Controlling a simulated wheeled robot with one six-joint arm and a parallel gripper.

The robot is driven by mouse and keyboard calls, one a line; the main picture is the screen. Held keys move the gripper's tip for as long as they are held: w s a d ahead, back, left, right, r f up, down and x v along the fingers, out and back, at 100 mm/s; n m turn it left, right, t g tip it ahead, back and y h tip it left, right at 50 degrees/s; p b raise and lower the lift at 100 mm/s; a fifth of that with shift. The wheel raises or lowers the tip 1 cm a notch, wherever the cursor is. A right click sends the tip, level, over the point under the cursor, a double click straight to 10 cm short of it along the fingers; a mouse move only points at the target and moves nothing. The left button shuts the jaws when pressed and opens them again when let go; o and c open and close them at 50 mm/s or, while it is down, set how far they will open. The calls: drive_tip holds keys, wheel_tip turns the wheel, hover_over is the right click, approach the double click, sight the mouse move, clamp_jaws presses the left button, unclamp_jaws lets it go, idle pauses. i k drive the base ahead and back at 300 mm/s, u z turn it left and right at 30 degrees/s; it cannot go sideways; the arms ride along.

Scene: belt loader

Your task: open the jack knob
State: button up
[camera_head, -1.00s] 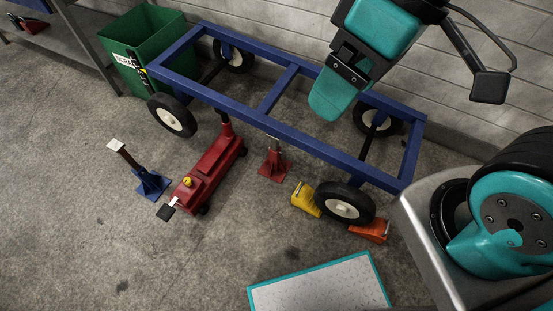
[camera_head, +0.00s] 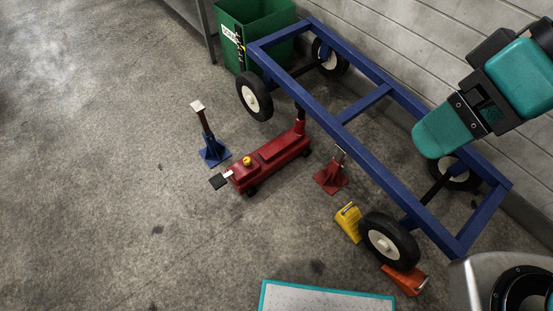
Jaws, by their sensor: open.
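The jack (camera_head: 270,163) is a long, low red floor jack on the concrete, left of centre. Its yellow knob (camera_head: 247,161) stands on top near the jack's left end. A small white piece and a black pedal (camera_head: 219,181) stick out beyond that end. The jack's right end is by the near rail of the blue cart frame (camera_head: 350,138). My gripper (camera_head: 446,130), teal and black, hangs at the upper right above the cart, well away from the knob. It is open and nothing shows in it. One finger hides most of the other.
A blue jack stand (camera_head: 212,148) stands just left of the jack, a red stand (camera_head: 331,175) right of it. Yellow (camera_head: 348,222) and orange (camera_head: 404,279) chocks flank a cart wheel. A green bin (camera_head: 258,28) is behind. Floor at left is clear.

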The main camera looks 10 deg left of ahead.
sight(247, 160)
drive_tip(key=u, duration=0.05)
drive_tip(key=k, duration=0.2)
drive_tip(key=u, duration=0.6)
drive_tip(key=i, duration=1.05)
drive_tip(key=u, duration=0.3)
